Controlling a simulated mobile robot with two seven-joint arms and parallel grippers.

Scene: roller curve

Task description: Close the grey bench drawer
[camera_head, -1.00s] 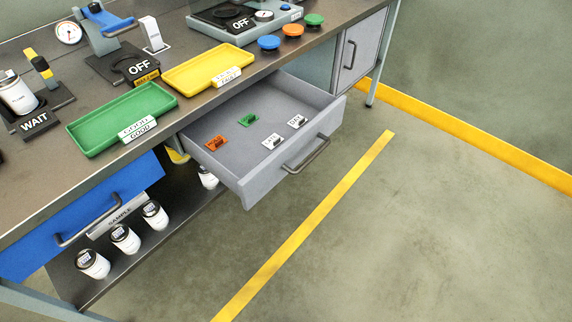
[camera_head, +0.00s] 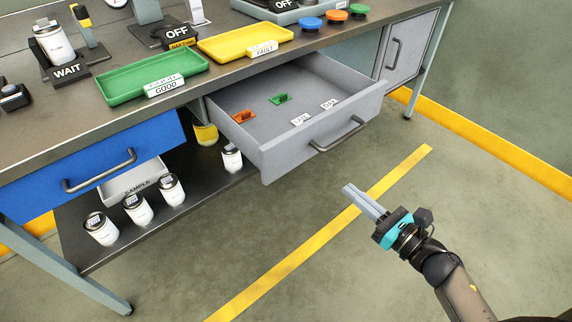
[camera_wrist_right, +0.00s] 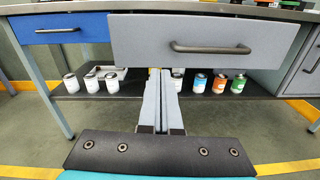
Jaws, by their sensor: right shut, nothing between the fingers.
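The grey bench drawer (camera_head: 270,150) stands pulled out from under the bench top, with its dark bar handle (camera_head: 338,135) on the front panel. Small orange and green pieces and two white tags lie inside it. My right gripper (camera_head: 349,191) is shut and empty, in front of and below the drawer front, apart from it. In the right wrist view the drawer front (camera_wrist_right: 205,55) is ahead, and its handle (camera_wrist_right: 210,48) is above and right of the closed fingers (camera_wrist_right: 160,75). My left gripper is not in view.
A blue drawer (camera_head: 90,160) at the left looks shut. White jars (camera_head: 137,208) stand on the lower shelf (camera_head: 195,195). Green (camera_head: 120,88) and yellow (camera_head: 222,50) trays are on the bench top. The floor before the drawer is clear.

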